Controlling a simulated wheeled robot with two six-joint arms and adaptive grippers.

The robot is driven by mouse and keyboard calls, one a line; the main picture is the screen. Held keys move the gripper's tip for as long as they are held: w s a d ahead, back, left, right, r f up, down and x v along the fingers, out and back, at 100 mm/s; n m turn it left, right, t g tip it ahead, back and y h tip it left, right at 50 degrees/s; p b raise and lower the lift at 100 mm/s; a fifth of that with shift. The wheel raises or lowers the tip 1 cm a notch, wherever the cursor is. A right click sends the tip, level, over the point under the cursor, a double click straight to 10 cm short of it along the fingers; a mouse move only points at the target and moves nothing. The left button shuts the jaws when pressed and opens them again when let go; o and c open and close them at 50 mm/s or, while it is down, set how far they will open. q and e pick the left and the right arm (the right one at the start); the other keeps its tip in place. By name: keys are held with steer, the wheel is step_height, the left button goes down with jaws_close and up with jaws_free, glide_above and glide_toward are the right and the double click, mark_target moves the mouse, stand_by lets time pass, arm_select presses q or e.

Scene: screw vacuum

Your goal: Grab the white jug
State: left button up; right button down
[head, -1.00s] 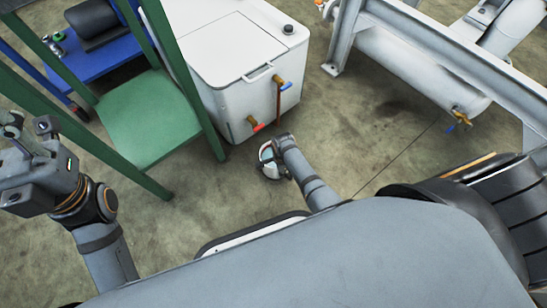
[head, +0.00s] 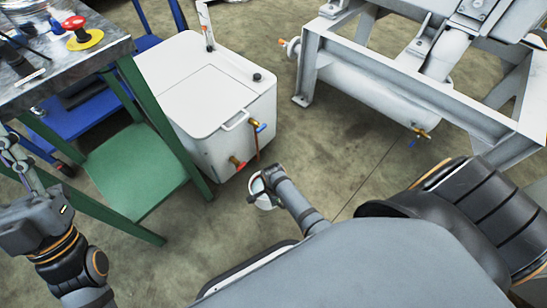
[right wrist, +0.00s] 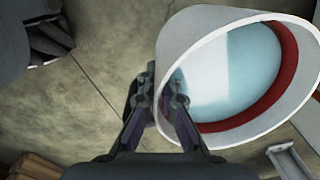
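The white jug (head: 264,199) is low in front of the white cabinet in the head view, partly hidden by my right gripper (head: 262,181). In the right wrist view the jug (right wrist: 178,50) is large and tilted. Its mouth faces the camera, with a red band and a pale blue surface inside. My right gripper (right wrist: 160,88) has its fingertips close together at the jug's left side and appears shut on it; the exact contact is partly hidden. My left gripper (head: 14,165) is at the far left edge, away from the jug, and its opening is unclear.
The white cabinet (head: 205,90) has a red tap (head: 237,164) and a blue tap (head: 260,127) close to the jug. A green-framed workbench (head: 135,170) stands left. A grey steel frame (head: 390,80) stands right. Floor between cabinet and frame is clear.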

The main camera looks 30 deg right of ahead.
step_height(320, 180, up, 3)
steer(key=shift+w+f+p, duration=0.15)
steer(key=shift+p, duration=0.5)
arm_select(q)
steer(key=w+f+n+g+y, duration=0.1)
steer(key=w+f+g, duration=0.1)
steer(key=f, duration=0.5)
steer(key=w+f+g+y, duration=0.1)
steer(key=w+f+g, duration=0.2)
steer(key=f+g, duration=0.2)
steer(key=w+f+n+g+y+p, duration=0.1)
steer(key=w+f+g, duration=0.2)
steer(key=f, duration=0.6)
steer(key=shift+a+f+n+g+y, duration=0.25)
steer(key=shift+a+n+g+y, duration=0.05)
steer(key=shift+g, duration=0.1)
arm_select(e)
steer(key=shift+r, duration=0.9)
